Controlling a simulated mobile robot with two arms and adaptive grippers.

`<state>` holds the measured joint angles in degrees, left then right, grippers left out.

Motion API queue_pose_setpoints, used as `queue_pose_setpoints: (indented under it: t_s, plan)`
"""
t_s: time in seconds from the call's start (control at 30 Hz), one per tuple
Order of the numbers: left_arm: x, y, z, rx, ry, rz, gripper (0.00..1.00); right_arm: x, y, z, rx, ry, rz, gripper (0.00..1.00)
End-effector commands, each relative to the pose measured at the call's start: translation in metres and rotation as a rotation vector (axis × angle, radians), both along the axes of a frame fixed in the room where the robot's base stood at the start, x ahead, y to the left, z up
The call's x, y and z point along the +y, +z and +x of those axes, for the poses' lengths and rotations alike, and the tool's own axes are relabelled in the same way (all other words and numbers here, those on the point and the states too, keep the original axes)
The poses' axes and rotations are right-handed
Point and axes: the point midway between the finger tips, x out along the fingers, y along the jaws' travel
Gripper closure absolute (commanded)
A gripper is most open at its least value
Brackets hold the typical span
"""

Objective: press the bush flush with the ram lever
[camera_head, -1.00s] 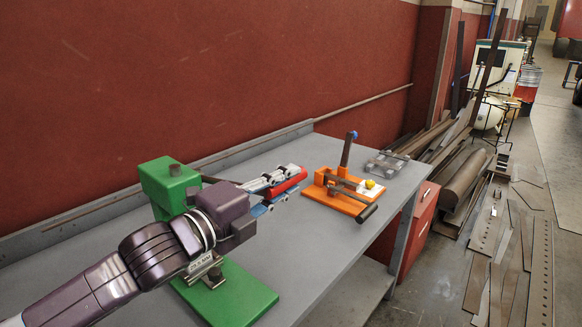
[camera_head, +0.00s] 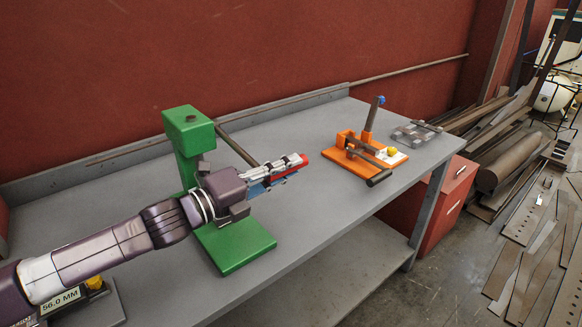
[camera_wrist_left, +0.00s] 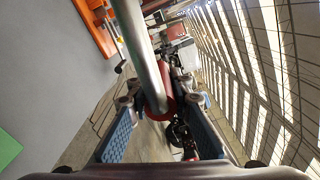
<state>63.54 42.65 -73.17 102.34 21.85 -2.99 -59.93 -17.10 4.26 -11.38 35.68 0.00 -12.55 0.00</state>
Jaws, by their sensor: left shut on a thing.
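The green press (camera_head: 190,128) stands on the table with its green base plate (camera_head: 240,246) toward the front. Its ram lever (camera_head: 236,145) is a grey rod sloping down to the right from the press head, with a red grip (camera_head: 304,159) at its end. My left gripper (camera_head: 279,172) is shut on the lever's red-grip end. In the left wrist view the rod (camera_wrist_left: 146,50) runs into the red grip (camera_wrist_left: 167,103) between the blue finger pads. The bush is not visible; my left wrist and forearm cover part of the press. My right gripper is out of view.
An orange fixture (camera_head: 358,164) with an upright blue-tipped post stands right of the press. A tray of grey parts (camera_head: 416,134) lies near the table's right end. A readout marked 56.0 MM (camera_head: 62,301) is at lower left. Bare table (camera_head: 310,215) lies between press and fixture.

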Motion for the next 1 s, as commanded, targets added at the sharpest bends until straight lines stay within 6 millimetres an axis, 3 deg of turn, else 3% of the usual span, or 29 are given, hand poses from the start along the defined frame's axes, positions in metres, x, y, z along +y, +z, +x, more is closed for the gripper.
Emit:
queue_pose_setpoints:
  t_s: [0.03, 0.13, 0.17, 0.33, 0.77, 1.0]
  plan:
    - [0.000, -0.011, -0.001, 0.017, 0.003, 0.009, 1.00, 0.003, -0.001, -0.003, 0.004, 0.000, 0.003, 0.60]
    - [0.000, -0.012, -0.001, 0.018, 0.003, 0.009, 1.00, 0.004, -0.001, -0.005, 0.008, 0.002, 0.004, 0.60]
    - [0.000, -0.012, -0.001, 0.019, 0.003, 0.009, 0.79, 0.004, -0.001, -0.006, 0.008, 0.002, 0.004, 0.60]
    - [0.001, -0.011, 0.000, 0.017, 0.005, 0.009, 0.63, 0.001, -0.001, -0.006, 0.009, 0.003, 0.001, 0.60]
    - [0.002, -0.006, 0.000, 0.009, 0.003, 0.005, 0.63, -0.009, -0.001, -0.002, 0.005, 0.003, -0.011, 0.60]
    - [0.027, -0.006, -0.017, 0.009, 0.006, 0.008, 0.63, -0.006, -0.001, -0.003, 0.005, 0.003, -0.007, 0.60]
